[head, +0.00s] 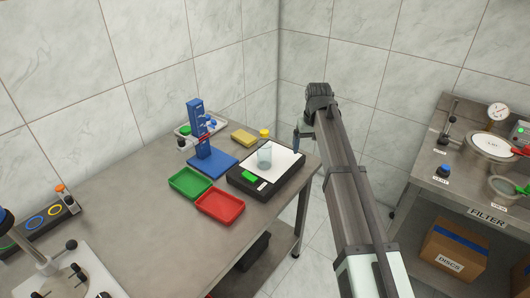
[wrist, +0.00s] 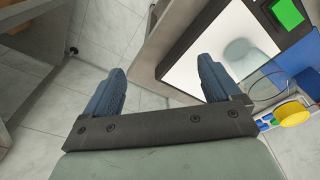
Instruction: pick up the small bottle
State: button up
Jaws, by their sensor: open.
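A small clear vessel (head: 264,156) stands upright on the white plate of the black scale (head: 262,192). A round yellow cap (head: 264,133) shows just behind its top; I cannot tell whether the two are one bottle. In the wrist view the yellow cap (wrist: 293,112) is at the lower right, with clear walls (wrist: 266,86) beside it. My gripper (wrist: 162,68) is open and empty, its blue fingers pointing down beyond the scale's edge. In the head view one blue finger (head: 296,139) shows right of the vessel, apart from it; the other is hidden.
Green (head: 190,182) and red (head: 220,206) trays lie in front of the scale. A blue stand (head: 197,130) rises to the left, and a yellow block (head: 243,138) lies behind. The table's right edge is close to the scale. A filter bench (head: 480,200) stands apart at right.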

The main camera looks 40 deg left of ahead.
notch_tip(320, 180, up, 13)
jog(key=n, duration=0.2)
send_over(264, 139)
jog(key=shift+s+f, duration=0.15)
jog(key=f, duration=0.5)
jog(key=a+f, duration=0.1)
jog(key=f, duration=0.2)
jog(key=shift+w+f, duration=0.1)
jog(key=shift+w, duration=0.2)
jog(key=shift+w+f, duration=0.25)
jog(key=shift+f, duration=1.1)
jog(key=shift+w+f, duration=0.2)
jog(key=shift+f, duration=1.15)
grip_shut()
jog(key=shift+r, duration=0.1)
